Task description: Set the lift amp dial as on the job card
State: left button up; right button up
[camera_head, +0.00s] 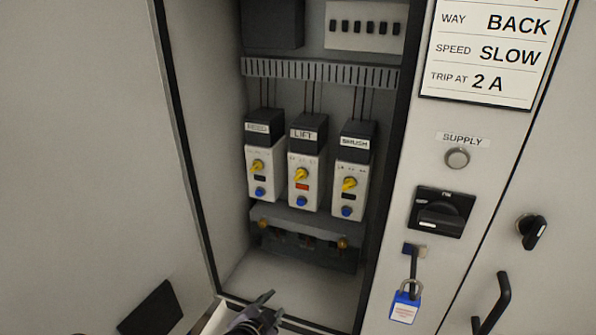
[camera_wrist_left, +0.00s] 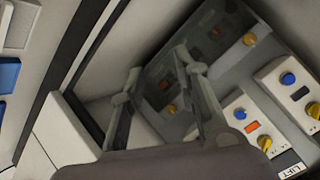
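The LIFT unit (camera_head: 305,156) is the middle of three white overload units in the open cabinet. Its yellow dial (camera_head: 301,174) sits above an orange window and a blue button (camera_head: 301,202). In the left wrist view the LIFT dial (camera_wrist_left: 265,143) shows at the lower right, beside the orange window (camera_wrist_left: 252,126). The dial's scale marks are too small to read. The job card (camera_head: 489,52) reads WAY BACK, SPEED SLOW, TRIP AT 2 A; its top is cut off. My left gripper (camera_head: 268,306) is open and empty, low at the cabinet opening, below and apart from the dial.
A similar unit (camera_head: 260,160) stands left of LIFT, and the BRUSH unit (camera_head: 351,178) stands right. Below them is a dark terminal block (camera_head: 308,244). On the right panel are a supply button (camera_head: 457,158), a black rotary switch (camera_head: 440,212) and a blue padlock (camera_head: 405,306).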

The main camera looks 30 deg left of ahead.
aim_at(300, 178)
pick_arm(q)
notch_tip(300, 178, up, 22)
jog(key=w+m+t+p, duration=0.1)
jog(key=w+m+t, duration=0.15)
jog(key=t, duration=0.35)
jog(key=shift+m+t+y, duration=0.3)
jog(key=shift+m+y, duration=0.05)
jog(key=shift+y, duration=0.05)
jog(key=b+x, duration=0.1)
jog(key=x, duration=0.4)
jog(key=b+x, duration=0.1)
jog(key=x, duration=0.4)
jog(key=r+b+x, duration=0.1)
jog(key=x, duration=0.5)
jog(key=shift+s+a+b, duration=0.15)
jog(key=shift+a+b, duration=0.25)
jog(key=shift+w+a, duration=0.15)
jog(key=shift+w, duration=0.5)
jog(key=shift+c, duration=0.3)
jog(key=shift+f, duration=0.1)
grip_shut()
